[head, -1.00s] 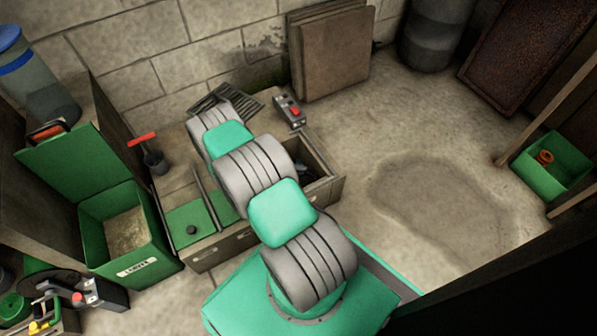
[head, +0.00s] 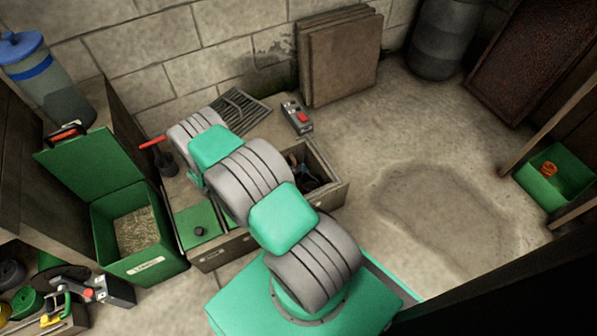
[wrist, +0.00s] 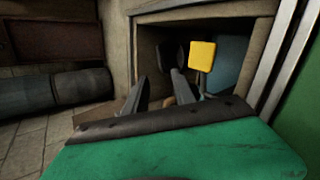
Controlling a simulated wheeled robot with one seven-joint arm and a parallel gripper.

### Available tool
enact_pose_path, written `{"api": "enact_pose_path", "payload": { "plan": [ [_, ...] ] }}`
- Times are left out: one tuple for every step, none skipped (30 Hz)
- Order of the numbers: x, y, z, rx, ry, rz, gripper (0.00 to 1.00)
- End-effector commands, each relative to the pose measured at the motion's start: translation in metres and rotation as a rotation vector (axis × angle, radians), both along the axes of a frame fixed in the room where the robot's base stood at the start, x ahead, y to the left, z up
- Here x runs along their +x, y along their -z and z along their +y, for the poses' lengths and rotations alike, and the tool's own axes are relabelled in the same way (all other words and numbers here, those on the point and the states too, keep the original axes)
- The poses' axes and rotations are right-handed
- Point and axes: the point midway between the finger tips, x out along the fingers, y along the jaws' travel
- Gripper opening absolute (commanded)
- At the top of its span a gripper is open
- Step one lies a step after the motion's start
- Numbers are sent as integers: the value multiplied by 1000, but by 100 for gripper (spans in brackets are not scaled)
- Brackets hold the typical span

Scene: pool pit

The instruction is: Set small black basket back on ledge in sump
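I cannot make out the small black basket for certain. Dark shapes lie in an open compartment (head: 338,188) of the low bench in the head view; one may be it. In the wrist view, my gripper (wrist: 160,88) shows two grey fingers spread apart, with nothing seen gripped between them. They point into a dark, framed opening (wrist: 200,18). Inside the opening are a yellow square piece (wrist: 201,56) and a dark rounded shape (wrist: 165,57). In the head view my arm hides the gripper. I cannot tell which opening is the sump, and no ledge shows clearly.
A green lidded bin (head: 150,262) stands left of the bench. A grate (head: 240,108) and a grey box with a red button (head: 297,117) lie behind. Boards (head: 340,60) lean on the wall. A green crate (head: 545,185) is at right. The stained floor (head: 440,215) is clear.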

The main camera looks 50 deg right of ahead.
Motion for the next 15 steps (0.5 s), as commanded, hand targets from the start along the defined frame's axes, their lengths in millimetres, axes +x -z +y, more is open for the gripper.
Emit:
{"api": "enact_pose_path", "payload": {
  "plan": [
    [4,-10,8,0,-3,-1,31],
    [5,-12,11,0,-3,-1,31],
    [7,-15,15,-1,-2,0,31],
    [8,-17,17,-1,-1,0,31],
    [9,-18,19,-1,-1,0,31],
    [9,-18,21,-1,-1,0,31],
    [9,-19,22,-1,0,0,31],
    [10,-19,22,0,1,-1,31],
    [12,-21,23,5,2,-6,31],
    [14,-25,25,12,4,-13,31],
    [19,-31,27,23,7,-27,31],
    [27,-42,32,47,13,-51,31],
    [34,-53,38,71,17,-72,31],
    [41,-67,44,101,24,-97,31],
    [51,-87,55,146,31,-135,31]
  ]
}}
